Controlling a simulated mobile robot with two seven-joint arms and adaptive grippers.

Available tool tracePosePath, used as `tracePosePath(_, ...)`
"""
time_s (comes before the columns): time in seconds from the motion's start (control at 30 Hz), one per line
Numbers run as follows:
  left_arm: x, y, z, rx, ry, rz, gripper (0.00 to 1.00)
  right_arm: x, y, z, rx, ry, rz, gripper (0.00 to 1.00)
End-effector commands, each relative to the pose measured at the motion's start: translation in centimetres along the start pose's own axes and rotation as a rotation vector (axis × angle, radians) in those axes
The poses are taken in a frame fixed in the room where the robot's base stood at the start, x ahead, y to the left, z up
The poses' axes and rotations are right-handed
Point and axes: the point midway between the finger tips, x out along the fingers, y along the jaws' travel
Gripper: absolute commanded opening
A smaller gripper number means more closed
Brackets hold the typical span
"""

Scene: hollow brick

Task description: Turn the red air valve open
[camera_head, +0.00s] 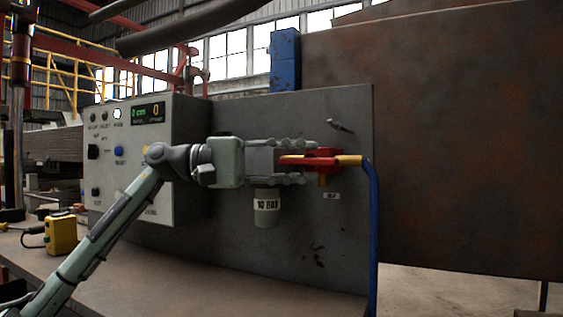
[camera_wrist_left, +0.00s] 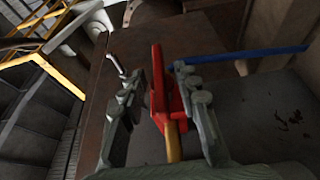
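The red air valve (camera_head: 322,158) sits on the grey panel, with a brass-coloured fitting on its right leading to a blue hose (camera_head: 374,230). My left gripper (camera_head: 312,162) reaches it from the left, one finger above and one below its red handle. In the left wrist view the red valve (camera_wrist_left: 163,92) stands between the two fingers of my left gripper (camera_wrist_left: 157,78). The fingers are apart, with a visible gap on the left side; the right finger is close to the valve, and I cannot tell if it touches. My right gripper is not in view.
A grey control box (camera_head: 150,190) with buttons and a display stands at left. A yellow box (camera_head: 61,235) sits on the bench (camera_head: 215,285). A small metal piece (camera_head: 341,126) sticks out above the valve.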

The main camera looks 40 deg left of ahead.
Motion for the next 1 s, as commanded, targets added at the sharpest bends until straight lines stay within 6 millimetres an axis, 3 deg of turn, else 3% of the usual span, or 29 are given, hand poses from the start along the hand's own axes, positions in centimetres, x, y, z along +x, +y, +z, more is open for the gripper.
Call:
tracePosePath(0.17,-2.3,-0.1,-0.1,-0.004,0.001,0.003,0.31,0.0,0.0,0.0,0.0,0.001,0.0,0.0)
tracePosePath(0.4,-7.7,0.0,-0.1,-0.002,0.003,0.005,0.31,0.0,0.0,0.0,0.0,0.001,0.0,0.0)
tracePosePath(0.6,-10.7,0.0,-0.1,-0.002,0.001,0.002,0.31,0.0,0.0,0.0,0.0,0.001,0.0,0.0)
tracePosePath(1.0,-11.7,0.0,0.0,-0.001,0.001,0.001,0.31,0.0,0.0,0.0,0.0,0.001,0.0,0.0)
